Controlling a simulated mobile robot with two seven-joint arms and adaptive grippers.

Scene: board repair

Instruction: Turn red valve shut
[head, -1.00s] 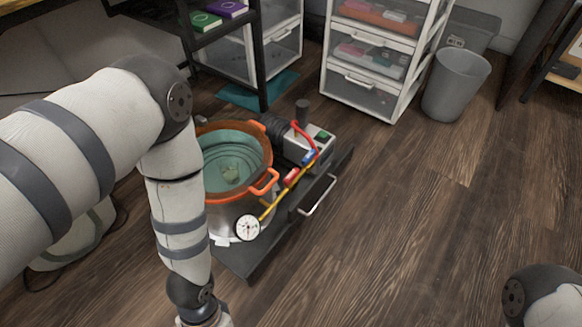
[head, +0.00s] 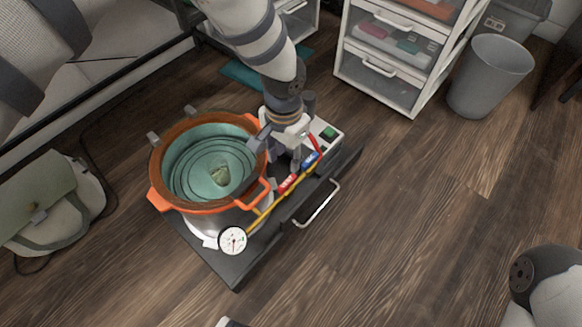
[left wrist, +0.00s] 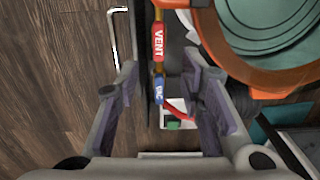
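The red valve handle (head: 287,183), marked VENT in the left wrist view (left wrist: 157,42), sits on the yellow hose line and lies in line with it. A blue valve handle (head: 310,160) is farther along the same line; it also shows in the left wrist view (left wrist: 158,90). My left gripper (head: 278,152) is above the line, beside the pot. In the left wrist view its fingers (left wrist: 160,68) are wide apart, one on each side of the line, with nothing held.
An orange-rimmed pot (head: 158,195) stands close beside the valves on a dark base (head: 236,268). A pressure gauge (head: 233,240) is at the hose's near end. A metal handle (head: 318,205) edges the base.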

